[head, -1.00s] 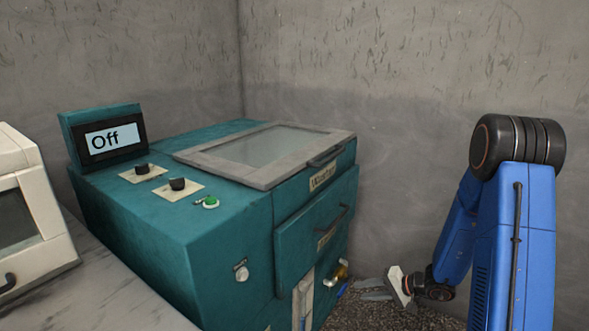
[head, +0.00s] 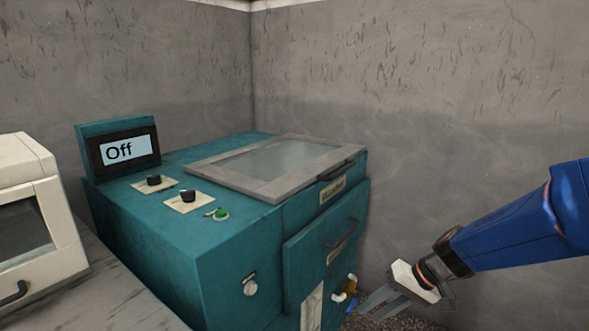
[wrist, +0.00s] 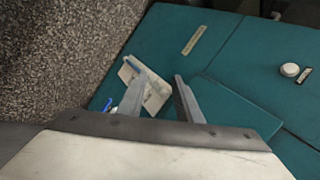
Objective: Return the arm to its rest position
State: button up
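My blue arm reaches in from the right edge of the head view and slants down to the left. My gripper (head: 368,308) is at its end, low beside the front of the teal machine (head: 190,255). In the wrist view its two grey fingers (wrist: 160,82) stand apart with nothing visible held between them. The teal machine's front panels (wrist: 230,70) lie beyond the fingers there. In the head view I cannot tell whether the fingers touch the machine.
The machine's display (head: 122,149) reads "Off". Its glass lid (head: 330,180) is down. A white cabinet (head: 30,160) stands on a pale counter (head: 110,285) at left. Concrete walls (head: 430,120) close the corner behind. Speckled floor (wrist: 60,55) lies beside the machine.

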jog(key=s+d+r+t+h, duration=0.1)
jog(key=s+d+r+h, duration=0.2)
jog(key=s, duration=0.5)
jog(key=s+d+r+t+h, duration=0.2)
jog(key=s+d+r+h, duration=0.2)
jog(key=s+r, duration=0.3)
jog(key=shift+s+d+n, duration=0.3)
jog(key=shift+s+d, duration=0.5)
jog(key=shift+s, duration=0.1)
